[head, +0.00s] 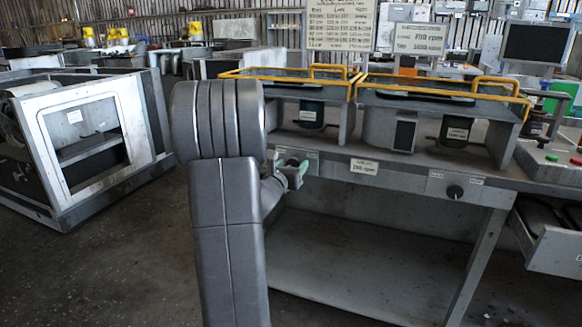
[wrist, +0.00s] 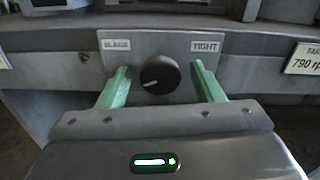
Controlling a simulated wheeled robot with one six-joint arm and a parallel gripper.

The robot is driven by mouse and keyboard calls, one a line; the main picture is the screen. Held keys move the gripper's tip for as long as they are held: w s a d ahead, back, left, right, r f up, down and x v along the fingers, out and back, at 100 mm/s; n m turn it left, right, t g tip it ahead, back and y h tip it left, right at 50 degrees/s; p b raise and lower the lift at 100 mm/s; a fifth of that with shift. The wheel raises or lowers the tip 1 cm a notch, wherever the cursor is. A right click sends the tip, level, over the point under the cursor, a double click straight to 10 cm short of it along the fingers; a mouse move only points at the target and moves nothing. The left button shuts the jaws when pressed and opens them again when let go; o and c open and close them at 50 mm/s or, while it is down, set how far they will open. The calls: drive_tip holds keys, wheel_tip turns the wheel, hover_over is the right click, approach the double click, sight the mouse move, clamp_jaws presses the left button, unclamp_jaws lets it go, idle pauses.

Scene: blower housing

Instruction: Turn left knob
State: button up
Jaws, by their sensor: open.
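The left knob (wrist: 160,75) is round and black with a pale pointer line toward its lower left. My gripper (wrist: 162,82) is open, with one green finger on each side of the knob and gaps between. In the head view my gripper (head: 295,172) is at the bench's front edge, and the left knob is hidden there behind my gripper and arm. The right knob (head: 455,192) is on the right panel.
The workbench (head: 400,172) carries two yellow-railed units (head: 290,76) above the panels. An rpm label (head: 364,166) is between the knobs. A silver-framed housing (head: 85,135) stands on the floor at left. An open drawer (head: 550,247) is at lower right.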

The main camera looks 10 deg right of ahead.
drive_tip(key=c, duration=1)
drive_tip(key=shift+o, duration=0.2)
drive_tip(key=shift+f+n, duration=0.1)
drive_tip(key=shift+n, duration=0.3)
drive_tip(key=n+b, duration=0.2)
drive_tip(key=shift+n, duration=0.4)
drive_tip(key=n, duration=1)
drive_tip(key=shift+a+n+p, duration=0.1)
drive_tip(key=shift+n+p, duration=0.2)
drive_tip(key=shift+n, duration=0.1)
drive_tip(key=n+p, duration=0.1)
drive_tip(key=n, duration=0.3)
drive_tip(key=shift+f+n+p, duration=0.15)
drive_tip(key=shift+n+p, duration=0.55)
drive_tip(key=shift+n, duration=1)
